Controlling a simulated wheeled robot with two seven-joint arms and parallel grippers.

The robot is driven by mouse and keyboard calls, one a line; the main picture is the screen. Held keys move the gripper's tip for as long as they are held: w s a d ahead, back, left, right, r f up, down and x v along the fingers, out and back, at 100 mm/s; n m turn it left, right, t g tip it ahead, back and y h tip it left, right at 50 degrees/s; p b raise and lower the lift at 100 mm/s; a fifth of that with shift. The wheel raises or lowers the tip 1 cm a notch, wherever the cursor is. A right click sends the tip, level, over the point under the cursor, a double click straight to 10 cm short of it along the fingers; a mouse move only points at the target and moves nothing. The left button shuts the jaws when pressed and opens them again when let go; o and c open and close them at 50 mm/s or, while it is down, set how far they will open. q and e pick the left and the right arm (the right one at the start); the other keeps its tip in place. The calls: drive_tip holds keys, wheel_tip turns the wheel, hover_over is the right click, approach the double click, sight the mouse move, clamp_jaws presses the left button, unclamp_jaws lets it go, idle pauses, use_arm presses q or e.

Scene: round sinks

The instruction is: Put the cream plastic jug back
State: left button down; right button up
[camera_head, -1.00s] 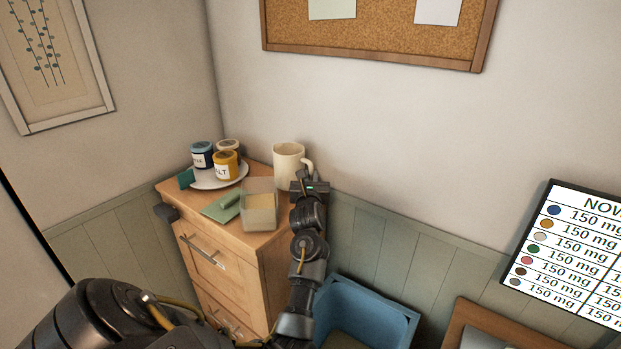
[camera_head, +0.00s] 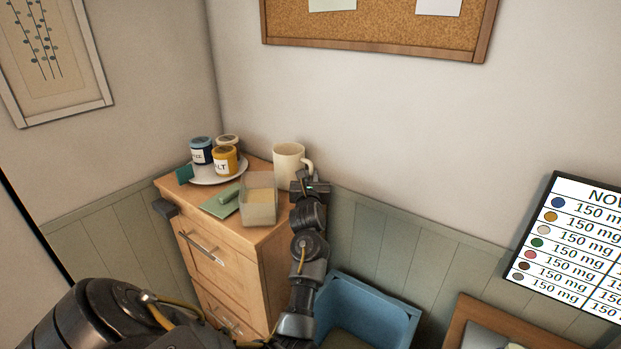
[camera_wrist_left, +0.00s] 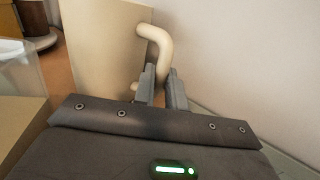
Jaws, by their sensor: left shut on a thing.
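The cream plastic jug (camera_head: 288,161) stands upright at the back right corner of the wooden drawer cabinet's top (camera_head: 262,237). Its handle points right, toward the wall. My left gripper (camera_head: 308,182) is at the handle. In the left wrist view the jug (camera_wrist_left: 98,45) fills the upper left, and my left gripper's fingers (camera_wrist_left: 163,90) are shut on its curved handle (camera_wrist_left: 160,45). The jug's base is partly hidden behind the clear box and my gripper, so I cannot tell if it touches the top. My right gripper is not in view.
A clear box (camera_head: 258,207) stands just in front of the jug. A green cloth (camera_head: 217,204) lies left of it. A white plate (camera_head: 237,174) holds several labelled jars (camera_head: 224,160). A blue bin (camera_head: 372,308) is below right. The wall is close behind the jug.

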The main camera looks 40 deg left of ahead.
use_arm(q)
drive_tip(key=shift+f, duration=0.15)
drive_tip(key=c, duration=1.4)
unclamp_jaws()
drive_tip(key=shift+o, duration=0.2)
drive_tip(key=shift+f, duration=0.1)
drive_tip(key=shift+s+d+f+b, duration=0.2)
drive_tip(key=shift+s+d+b, duration=0.2)
drive_tip(key=shift+b, duration=0.05)
drive_tip(key=b+v, duration=0.2)
drive_tip(key=v, duration=0.4)
drive_tip(key=shift+s+r, duration=0.25)
drive_tip(key=shift+d, duration=0.1)
